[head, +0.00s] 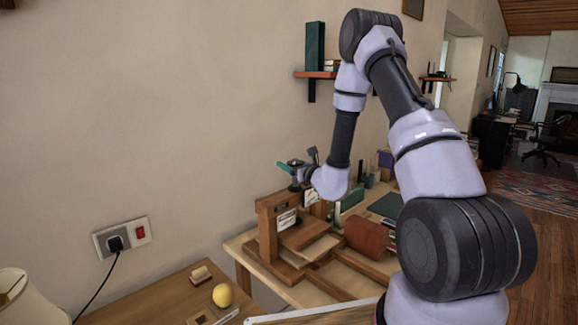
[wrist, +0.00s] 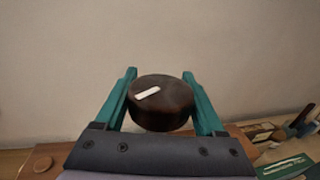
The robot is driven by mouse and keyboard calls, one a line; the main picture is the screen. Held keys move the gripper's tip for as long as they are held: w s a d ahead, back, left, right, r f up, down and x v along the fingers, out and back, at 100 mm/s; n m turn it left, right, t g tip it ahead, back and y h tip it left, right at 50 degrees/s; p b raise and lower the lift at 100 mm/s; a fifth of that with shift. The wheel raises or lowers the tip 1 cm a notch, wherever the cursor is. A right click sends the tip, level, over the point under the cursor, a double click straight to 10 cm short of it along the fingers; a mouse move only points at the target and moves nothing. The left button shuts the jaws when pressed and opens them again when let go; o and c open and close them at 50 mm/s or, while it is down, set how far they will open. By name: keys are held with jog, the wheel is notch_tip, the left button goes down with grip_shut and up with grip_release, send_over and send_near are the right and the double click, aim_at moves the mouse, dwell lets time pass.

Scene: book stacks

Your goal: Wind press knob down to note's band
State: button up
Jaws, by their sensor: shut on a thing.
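The press (head: 266,229) is a wooden frame on the bench, with its platen (head: 301,233) held over a pale board or paper stack. Its knob (wrist: 163,105) is dark brown and round, with one white mark on top pointing up and to the right in the wrist view. My gripper (wrist: 160,78) has teal fingers, one on each side of the knob, and is shut on it. In the head view my gripper (head: 289,167) is above the press's top beam. A small white card (head: 287,219) with print is on the press's front; its writing is too small to read.
A wooden table in front carries a yellow ball (head: 222,295) and a small stamp-like block (head: 200,275). A reddish-brown roll-shaped object (head: 366,236) and a green mat (head: 386,205) are right of the press. The wall is close behind.

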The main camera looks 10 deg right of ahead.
jog(key=shift+w+d+r+m+t+h, duration=0.1)
jog(key=shift+d+r+m+t+h, duration=0.1)
jog(key=shift+m+h, duration=0.3)
jog(key=shift+w+d+r+m+t+h, duration=0.1)
jog(key=shift+m+t+h, duration=0.15)
jog(key=shift+h, duration=0.45)
jog(key=o, duration=1.3)
jog(key=shift+o, duration=0.2)
jog(key=shift+s+f, duration=0.1)
jog(key=shift+s, duration=0.25)
jog(key=v, duration=1)
jog(key=shift+s, duration=0.15)
